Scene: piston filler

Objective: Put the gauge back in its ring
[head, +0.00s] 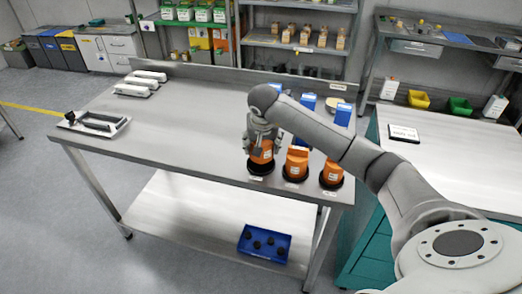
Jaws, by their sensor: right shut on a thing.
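Several orange block-shaped gauges stand in a row near the front right edge of the steel table, each over a round black ring. The left gauge (262,158) is between the fingers of my right gripper (261,148), which is shut on it from above. Its black ring (254,169) shows under it; I cannot tell whether the gauge is fully seated in it. The middle gauge (296,158) and the right gauge (332,171) stand in their own black rings. My left gripper is not in view.
Blue blocks (307,103) stand behind the gauges, partly hidden by my right arm. A black-and-white fixture (95,123) and white bars (132,91) lie at the table's left. A blue tray (264,244) sits on the lower shelf. The table's middle is clear.

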